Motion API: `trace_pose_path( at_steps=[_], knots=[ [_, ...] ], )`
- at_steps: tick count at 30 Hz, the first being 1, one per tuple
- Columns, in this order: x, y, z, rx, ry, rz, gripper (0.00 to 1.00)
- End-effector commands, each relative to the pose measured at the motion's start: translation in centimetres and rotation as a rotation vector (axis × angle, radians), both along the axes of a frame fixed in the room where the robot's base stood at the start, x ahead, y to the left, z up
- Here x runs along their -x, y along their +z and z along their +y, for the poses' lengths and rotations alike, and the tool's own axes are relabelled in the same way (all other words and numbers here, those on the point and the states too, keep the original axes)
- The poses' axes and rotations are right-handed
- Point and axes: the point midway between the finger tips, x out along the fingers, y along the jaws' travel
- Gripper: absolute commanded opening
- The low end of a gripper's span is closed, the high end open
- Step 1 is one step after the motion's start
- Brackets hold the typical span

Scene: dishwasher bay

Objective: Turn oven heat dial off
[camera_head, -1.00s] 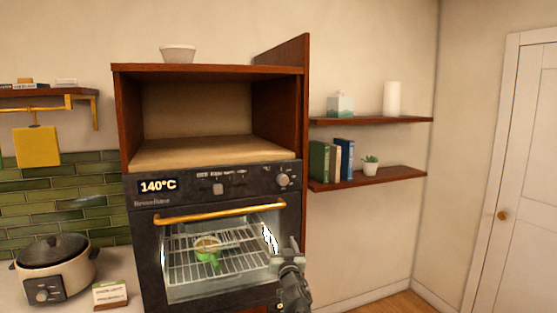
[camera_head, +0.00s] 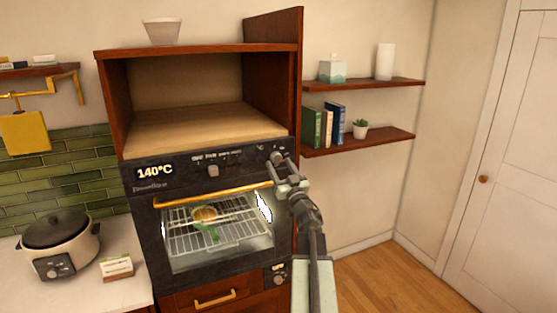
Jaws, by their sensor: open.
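The oven (camera_head: 146,200) has a black front with a lit display (camera_head: 155,170) reading 140°C. A round silver heat dial (camera_head: 277,156) sits at the right end of its control panel. My gripper (camera_head: 284,168) is open, with its tips at the dial and partly covering it. I cannot tell whether the tips touch the dial or stand just in front of it. The dial's marking is too small to read. Behind the oven's glass door, a green-handled dish (camera_head: 205,225) stands on a wire rack (camera_head: 180,240).
A gold handle bar (camera_head: 210,199) runs across the oven door. A cooker (camera_head: 62,245) and small card (camera_head: 116,267) stand on the left counter. Wall shelves (camera_head: 370,140) are at right, with open floor (camera_head: 375,280) below.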

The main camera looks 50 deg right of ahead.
Motion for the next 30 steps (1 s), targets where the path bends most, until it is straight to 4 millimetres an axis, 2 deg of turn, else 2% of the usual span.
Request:
trace_pose_path(
  at_steps=[1,3,10,15,16,17,30],
  knots=[
    [-0.87,0.6,-0.4,0.0,0.001,0.0,0.59],
    [-1.33,0.71,-0.53,0.0,0.001,0.0,0.59],
    [-1.36,0.57,-0.45,0.0,0.0,0.0,0.59],
    [-1.37,0.56,-0.44,0.0,0.0,0.0,0.11],
    [-1.37,0.56,-0.44,0.0,0.0,0.0,0.03],
    [-1.37,0.56,-0.44,0.0,0.0,0.0,0.0],
    [-1.51,0.71,-0.48,0.096,0.003,0.042,0.0]
  ],
)
